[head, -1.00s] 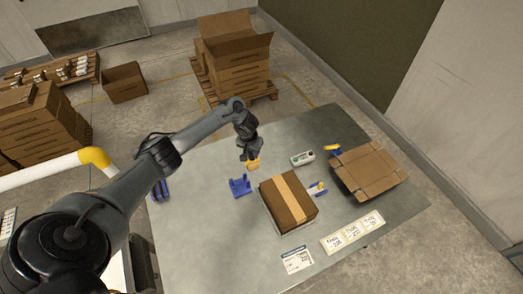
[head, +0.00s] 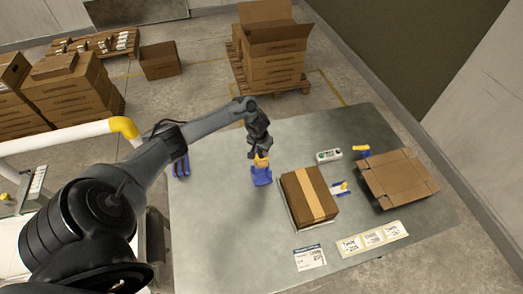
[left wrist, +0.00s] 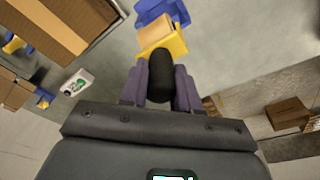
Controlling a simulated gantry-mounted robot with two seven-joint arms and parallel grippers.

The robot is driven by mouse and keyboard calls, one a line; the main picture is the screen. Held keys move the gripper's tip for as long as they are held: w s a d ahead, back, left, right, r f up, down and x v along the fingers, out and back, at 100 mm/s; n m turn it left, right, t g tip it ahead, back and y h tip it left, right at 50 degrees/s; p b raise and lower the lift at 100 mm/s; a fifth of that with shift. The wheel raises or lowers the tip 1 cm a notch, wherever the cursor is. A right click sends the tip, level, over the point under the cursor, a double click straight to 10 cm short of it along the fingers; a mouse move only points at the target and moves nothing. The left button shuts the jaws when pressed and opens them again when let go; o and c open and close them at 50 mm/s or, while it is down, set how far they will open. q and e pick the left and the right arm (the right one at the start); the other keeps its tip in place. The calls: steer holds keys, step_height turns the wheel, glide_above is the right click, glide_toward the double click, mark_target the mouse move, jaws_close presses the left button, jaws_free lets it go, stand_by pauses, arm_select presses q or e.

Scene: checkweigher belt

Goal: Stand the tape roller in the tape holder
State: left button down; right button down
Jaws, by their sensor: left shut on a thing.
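The tape roller has a yellow body (head: 261,162) and a black handle (left wrist: 160,77). My left gripper (head: 258,151) is shut on the handle, with one finger on each side in the left wrist view (left wrist: 160,88). The blue tape holder (head: 261,178) stands on the grey table, left of the taped box. The roller's yellow end is at the top of the holder and overlaps it in the head view. The holder also shows past the roller in the left wrist view (left wrist: 160,12). I cannot tell whether the roller rests in it. My right gripper is not in view.
A taped carton (head: 302,187) sits close to the right of the holder. Label cards (head: 373,238) lie along the front. The table (head: 225,230) is clear in front of the holder.

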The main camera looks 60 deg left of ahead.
mark_target(261, 156)
arm_select(q)
steer(key=shift+f+b, duration=2.1)
steer(key=shift+b, duration=0.1)
steer(key=shift+f+b, duration=0.9)
steer(key=shift+f, duration=1.25)
steer(key=c, duration=0.8)
jaws_free()
steer(key=shift+o, duration=0.2)
steer(key=r, duration=0.3)
steer(key=s+r+p, duration=0.1)
steer(key=r, duration=0.3)
steer(key=r+p, duration=0.1)
steer(key=r, duration=0.2)
steer(key=shift+s+d+r, duration=0.2)
steer(key=shift+d+r, duration=0.15)
steer(key=shift+d, duration=0.05)
